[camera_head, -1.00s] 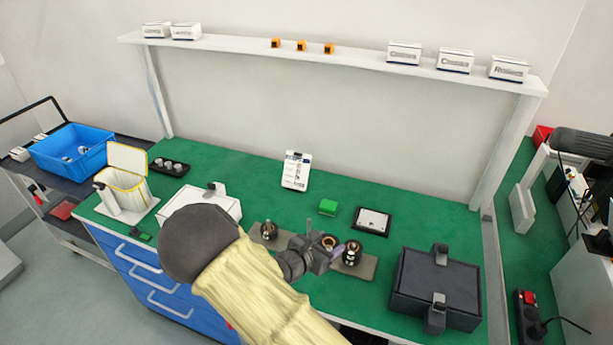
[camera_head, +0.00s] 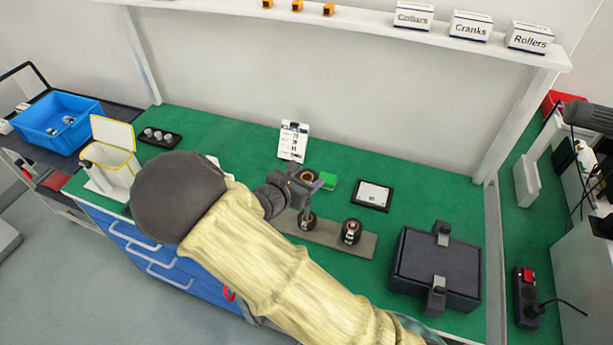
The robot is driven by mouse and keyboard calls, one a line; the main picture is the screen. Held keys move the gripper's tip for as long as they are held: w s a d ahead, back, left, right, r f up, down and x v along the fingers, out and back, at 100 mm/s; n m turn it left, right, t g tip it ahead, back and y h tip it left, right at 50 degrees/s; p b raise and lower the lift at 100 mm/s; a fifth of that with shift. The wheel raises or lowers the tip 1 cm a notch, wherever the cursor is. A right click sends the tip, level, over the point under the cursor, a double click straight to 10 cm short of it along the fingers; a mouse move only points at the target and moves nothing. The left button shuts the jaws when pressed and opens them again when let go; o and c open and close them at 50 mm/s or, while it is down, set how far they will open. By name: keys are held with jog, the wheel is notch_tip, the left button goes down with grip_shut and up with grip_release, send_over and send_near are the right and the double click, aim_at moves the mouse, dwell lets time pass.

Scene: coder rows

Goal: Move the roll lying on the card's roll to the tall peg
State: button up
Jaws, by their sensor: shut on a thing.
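My gripper (camera_head: 303,188) is shut on a small roll (camera_head: 307,177), whose brownish ring shows at the jaws. It is held above the grey board (camera_head: 362,244), near the board's left visible stack. A dark stack with pale bands (camera_head: 307,221) stands on the board just below the gripper. Another dark, banded stack (camera_head: 351,231) stands to its right. My arm hides the board's left part. I cannot tell which peg is the tall one. A white printed card (camera_head: 293,140) stands behind the gripper.
A dark lidded case (camera_head: 437,265) stands at the right. A bin with a yellow rim (camera_head: 113,165) and a black tray of several grey pieces (camera_head: 160,138) are at the left.

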jog(key=shift+w+f+b, duration=0.1)
jog(key=shift+f+b, duration=0.25)
jog(key=shift+f, duration=0.15)
jog(key=shift+s+a+f+b, duration=0.1)
jog(key=shift+f+b, duration=0.15)
jog(key=shift+f, duration=0.1)
jog(key=shift+s+a+f+b, duration=0.1)
jog(key=shift+f+b, duration=0.15)
jog(key=shift+f, duration=0.1)
jog(key=shift+d+f+b, duration=0.3)
jog(key=shift+f+b, duration=0.4)
jog(key=shift+f, duration=0.45)
jog(key=shift+a, duration=0.1)
jog(key=shift+f+b, duration=3.25)
jog(key=shift+f, duration=0.3)
dwell(2.0)
